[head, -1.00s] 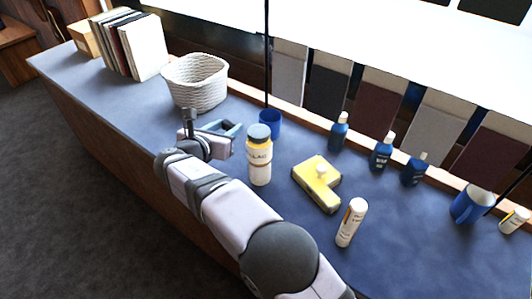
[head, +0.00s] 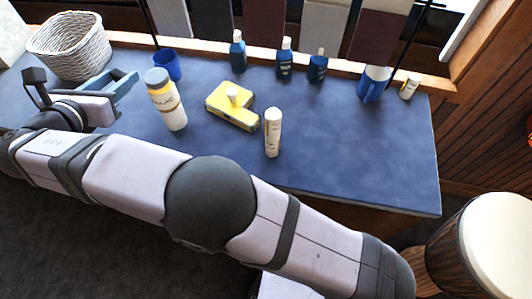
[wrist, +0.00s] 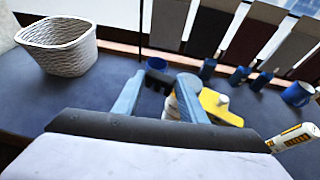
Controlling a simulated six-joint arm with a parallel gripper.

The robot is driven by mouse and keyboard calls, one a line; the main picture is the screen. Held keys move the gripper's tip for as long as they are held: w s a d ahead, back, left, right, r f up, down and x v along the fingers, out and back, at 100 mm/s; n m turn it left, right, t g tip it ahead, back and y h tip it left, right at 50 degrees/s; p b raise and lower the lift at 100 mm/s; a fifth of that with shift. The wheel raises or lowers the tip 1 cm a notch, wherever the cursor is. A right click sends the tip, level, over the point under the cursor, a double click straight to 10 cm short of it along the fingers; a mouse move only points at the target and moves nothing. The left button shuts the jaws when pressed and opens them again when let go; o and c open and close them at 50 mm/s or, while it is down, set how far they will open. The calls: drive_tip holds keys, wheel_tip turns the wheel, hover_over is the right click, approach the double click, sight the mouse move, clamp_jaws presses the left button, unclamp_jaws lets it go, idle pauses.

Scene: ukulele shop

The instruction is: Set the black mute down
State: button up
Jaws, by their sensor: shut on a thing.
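My gripper (head: 122,84) reaches over the blue counter at the left in the head view, just right of the white basket. In the wrist view its two blue-grey fingers (wrist: 160,84) are shut on a small dark notched piece, the black mute (wrist: 160,77). The mute spans the gap between the fingertips. I cannot make out the mute in the head view. I cannot tell how high it is above the counter (head: 340,165).
A white woven basket (head: 70,48), blue cup (head: 167,65) and white bottle (head: 168,105) are close to my gripper. A yellow block-like tool (head: 232,105) and white tube (head: 272,133) stand farther right. Blue bottles (head: 285,62) line the back.

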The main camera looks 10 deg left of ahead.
drive_tip(key=s+d+r+m+h+p, duration=0.1)
drive_tip(key=s+d+p, duration=0.1)
drive_tip(key=d+p, duration=0.15)
drive_tip(key=s+d+m+h+p, duration=0.1)
drive_tip(key=s+d+h+p, duration=0.15)
drive_tip(key=d, duration=0.25)
drive_tip(key=m+g+h+p, duration=0.4)
drive_tip(key=m+h+p, duration=0.1)
drive_tip(key=m+h, duration=0.25)
hover_over(311, 171)
wheel_tip(311, 171, down, 10)
drive_tip(key=r, duration=0.1)
drive_tip(key=shift+m, duration=0.25)
drive_tip(key=shift+f+b, duration=0.55)
drive_tip(key=shift+f, duration=4.7)
drive_tip(key=o, duration=0.6)
drive_tip(key=shift+f, duration=0.15)
drive_tip(key=o, duration=0.4)
